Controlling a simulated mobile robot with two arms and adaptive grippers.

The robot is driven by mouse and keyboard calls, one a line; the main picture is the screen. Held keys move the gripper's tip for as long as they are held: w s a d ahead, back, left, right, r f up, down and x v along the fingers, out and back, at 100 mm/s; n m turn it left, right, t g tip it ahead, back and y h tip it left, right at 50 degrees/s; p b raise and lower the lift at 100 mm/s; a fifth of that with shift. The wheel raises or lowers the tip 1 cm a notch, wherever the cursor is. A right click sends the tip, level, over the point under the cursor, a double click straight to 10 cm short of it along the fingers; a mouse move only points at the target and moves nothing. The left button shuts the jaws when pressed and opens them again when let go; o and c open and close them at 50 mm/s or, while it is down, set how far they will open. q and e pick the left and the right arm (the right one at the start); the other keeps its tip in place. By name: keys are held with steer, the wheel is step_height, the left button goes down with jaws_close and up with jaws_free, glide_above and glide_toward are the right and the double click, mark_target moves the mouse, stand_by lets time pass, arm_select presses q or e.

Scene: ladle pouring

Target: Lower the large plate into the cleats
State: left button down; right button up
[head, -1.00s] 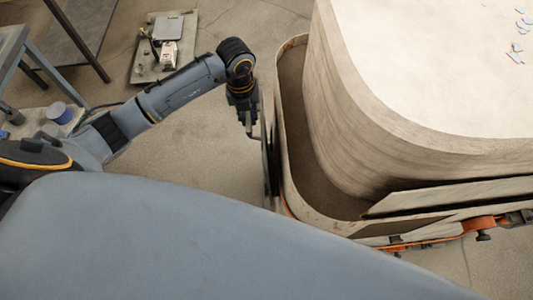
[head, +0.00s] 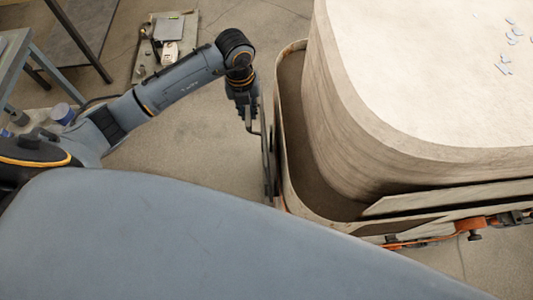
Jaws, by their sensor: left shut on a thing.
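My left gripper (head: 248,127) hangs at the left outer side of a beige, curved-wall trough. It is shut on a thin dark piece (head: 266,160), seen nearly edge-on against the trough's outer wall. I cannot tell whether this is the large plate or its handle. A long, pale, flat board (head: 450,194) lies slanted between the big block and the trough's near rim; I cannot tell if it is the plate. No cleats can be made out clearly.
A big pale rounded block (head: 430,80) fills the trough (head: 289,190), with small blue-grey chips (head: 507,65) on top. Orange and black fittings (head: 470,224) sit along the near outer side. A floor tray (head: 145,62) and table (head: 15,45) stand left. Bare floor lies between.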

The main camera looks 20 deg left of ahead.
arm_select(q)
steer(key=shift+w+r+p, duration=0.1)
steer(key=shift+r+p, duration=3.4)
steer(key=shift+r, duration=1.95)
step_height(320, 180, up, 3)
steer(key=shift+f, duration=0.15)
